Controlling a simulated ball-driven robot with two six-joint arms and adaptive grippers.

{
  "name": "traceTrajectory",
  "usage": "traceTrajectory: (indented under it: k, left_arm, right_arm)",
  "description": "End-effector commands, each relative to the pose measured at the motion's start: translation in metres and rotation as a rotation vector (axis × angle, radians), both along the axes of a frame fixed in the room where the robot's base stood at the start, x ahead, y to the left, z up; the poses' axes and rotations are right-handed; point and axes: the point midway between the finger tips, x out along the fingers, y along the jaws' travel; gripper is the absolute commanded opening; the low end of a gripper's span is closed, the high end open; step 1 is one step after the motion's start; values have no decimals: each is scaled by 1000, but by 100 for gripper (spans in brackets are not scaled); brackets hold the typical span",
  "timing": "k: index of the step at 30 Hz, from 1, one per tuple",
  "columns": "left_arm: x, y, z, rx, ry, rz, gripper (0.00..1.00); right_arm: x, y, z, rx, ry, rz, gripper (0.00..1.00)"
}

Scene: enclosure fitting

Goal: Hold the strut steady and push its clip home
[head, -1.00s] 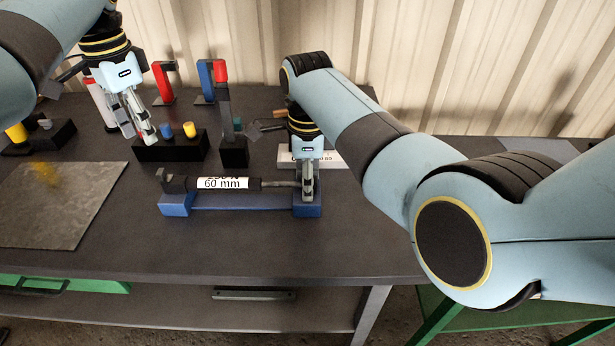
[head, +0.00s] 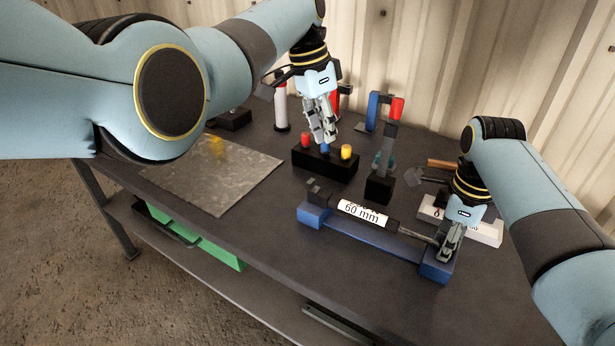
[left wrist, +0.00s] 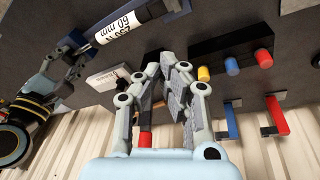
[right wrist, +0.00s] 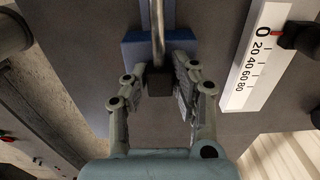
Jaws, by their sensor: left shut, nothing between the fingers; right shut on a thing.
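The strut (head: 362,212), a black cylinder with a white "60 mm" label and a thin metal rod, lies along a blue cradle (head: 372,237). Its label also shows in the left wrist view (left wrist: 122,27). My right gripper (head: 446,250) is shut on the strut's rod end at the cradle's right end. In the right wrist view the black end fitting (right wrist: 160,84) sits between its fingers. My left gripper (head: 324,138) is shut and empty, pointing down by the black block with coloured knobs, away from the strut. I cannot make out the clip.
The black block (head: 318,164) holds red, blue and yellow knobs. A black stand (head: 379,187) with an upright grey tool is between block and strut. Blue and red brackets stand behind. A white scale (right wrist: 258,55) lies by the cradle. A grey metal plate (head: 225,178) lies left.

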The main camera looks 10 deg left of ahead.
Motion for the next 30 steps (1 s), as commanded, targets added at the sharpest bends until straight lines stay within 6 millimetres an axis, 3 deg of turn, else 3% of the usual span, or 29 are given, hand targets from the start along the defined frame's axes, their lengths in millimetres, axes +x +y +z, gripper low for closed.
traceTrajectory:
  k: [5, 9, 12, 15, 18, 30]
  left_arm:
    - [7, 42, -4, -264, -11, 186, 0]
    - [3, 92, -6, -420, -17, 311, 0]
    - [-6, 129, -13, -457, -17, 364, 0]
    - [-14, 149, -24, -438, -8, 386, 0]
    - [-18, 156, -30, -428, -2, 393, 0]
    - [-17, 152, -34, -428, 1, 391, 0]
  right_arm:
    - [0, 0, 0, 1, 0, 0, 0]
    - [0, 0, 0, 1, 0, 0, 0]
    - [0, 0, 0, 0, 0, 0, 0]
    - [0, 0, 0, 0, 0, 0, 0]
    - [0, 0, 0, 0, 0, 0, 0]
    - [0, 0, 0, 1, 0, 0, 0]
